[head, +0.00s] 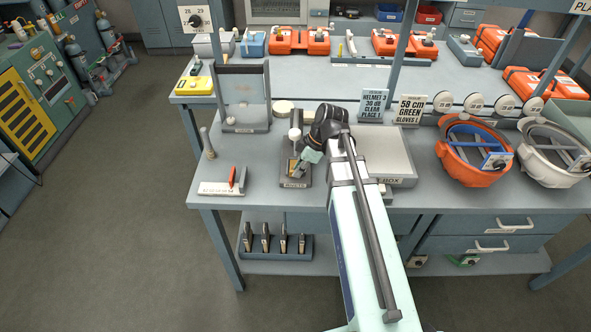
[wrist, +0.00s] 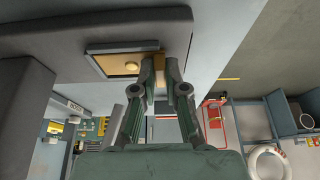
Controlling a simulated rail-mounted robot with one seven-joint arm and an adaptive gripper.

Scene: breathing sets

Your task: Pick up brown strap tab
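In the wrist view, a brown-yellow piece (wrist: 158,61), apparently the strap tab, shows in the narrow gap between my gripper's fingertips (wrist: 160,67). In the head view my gripper (head: 303,163) reaches down over a small dark tray (head: 296,182) on the bench. The arm and gripper cover part of that tray, and the tab is not clear there.
A grey box (head: 385,152) sits right of my gripper. An upright grey stand (head: 243,98) and a white block with a red piece (head: 222,187) are to the left. Orange (head: 446,166) and white (head: 535,172) helmets lie farther right. The bench's front edge is close below.

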